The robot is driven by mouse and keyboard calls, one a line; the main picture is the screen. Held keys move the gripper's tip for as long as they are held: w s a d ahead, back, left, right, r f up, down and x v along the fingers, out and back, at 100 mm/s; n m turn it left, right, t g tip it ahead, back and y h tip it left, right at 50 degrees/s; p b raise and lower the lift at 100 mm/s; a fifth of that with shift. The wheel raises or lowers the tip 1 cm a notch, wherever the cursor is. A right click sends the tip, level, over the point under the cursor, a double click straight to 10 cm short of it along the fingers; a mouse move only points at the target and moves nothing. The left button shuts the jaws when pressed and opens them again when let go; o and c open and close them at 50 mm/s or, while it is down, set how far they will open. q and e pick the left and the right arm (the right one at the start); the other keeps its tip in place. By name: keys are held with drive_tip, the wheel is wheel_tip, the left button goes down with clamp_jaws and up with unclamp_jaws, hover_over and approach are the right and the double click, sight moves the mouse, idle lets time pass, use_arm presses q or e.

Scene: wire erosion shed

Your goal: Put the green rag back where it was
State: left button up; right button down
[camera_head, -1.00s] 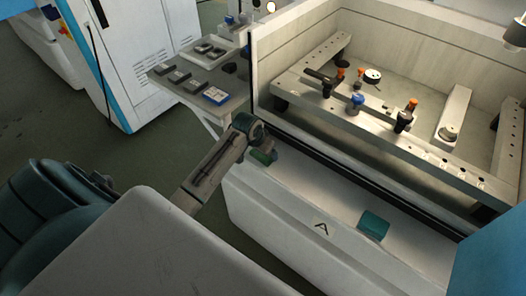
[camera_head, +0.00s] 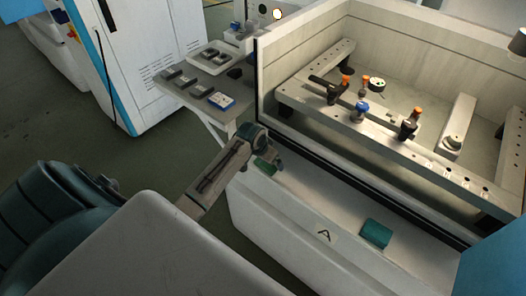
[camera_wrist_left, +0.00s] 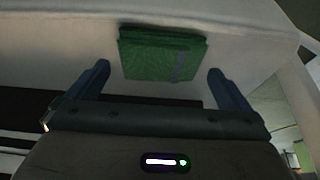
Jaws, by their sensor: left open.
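The green rag (camera_wrist_left: 160,55) is a folded, flat pad lying on the pale ledge at the front of the machine. In the head view a small part of the green rag (camera_head: 264,166) shows beside my left gripper (camera_head: 274,161), which hides the rest. In the left wrist view my left gripper (camera_wrist_left: 158,72) is open, its two fingers spread wider than the rag. The rag lies just beyond the fingertips, and nothing is held. My right gripper is not in view.
The machine's tank (camera_head: 330,175) with clamps and bars stands behind. A side table (camera_head: 205,90) with small blocks is at the back left.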

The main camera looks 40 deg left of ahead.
use_arm(q)
drive_tip(key=b+v, duration=0.1)
drive_tip(key=v, duration=1)
drive_tip(key=shift+r, duration=0.1)
